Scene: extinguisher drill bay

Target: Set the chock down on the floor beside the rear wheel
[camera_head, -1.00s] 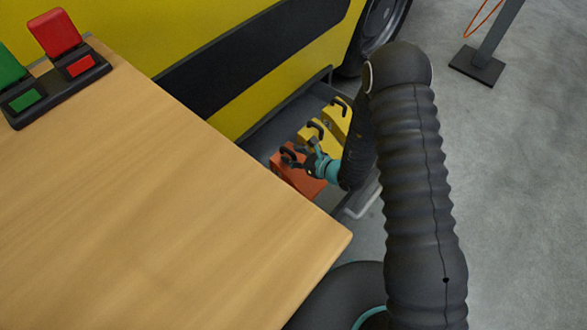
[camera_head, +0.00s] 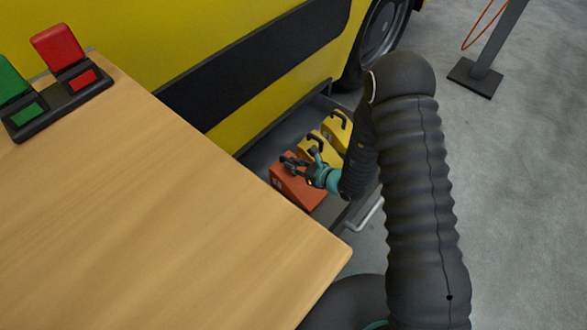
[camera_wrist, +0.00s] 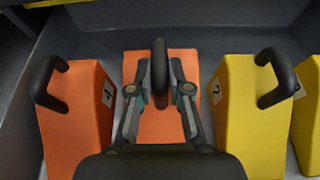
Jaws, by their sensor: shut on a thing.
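My gripper (camera_wrist: 160,78) is shut on the black handle of the middle orange chock (camera_wrist: 160,124) in the wrist view. This chock sits in a grey drawer, between another orange chock (camera_wrist: 75,115) on the left and a yellow chock (camera_wrist: 250,115) on the right. In the head view my gripper (camera_head: 297,166) is low over an orange chock (camera_head: 298,190), partly hidden by my fingers. The rear wheel (camera_head: 383,28) of the yellow vehicle shows at the top, beyond the drawer.
A second yellow chock (camera_wrist: 308,115) stands at the far right of the drawer. A wooden table (camera_head: 130,210) with red and green switch covers fills the left. A post on a dark base (camera_head: 474,78) stands at upper right. Grey floor (camera_head: 520,190) is clear on the right.

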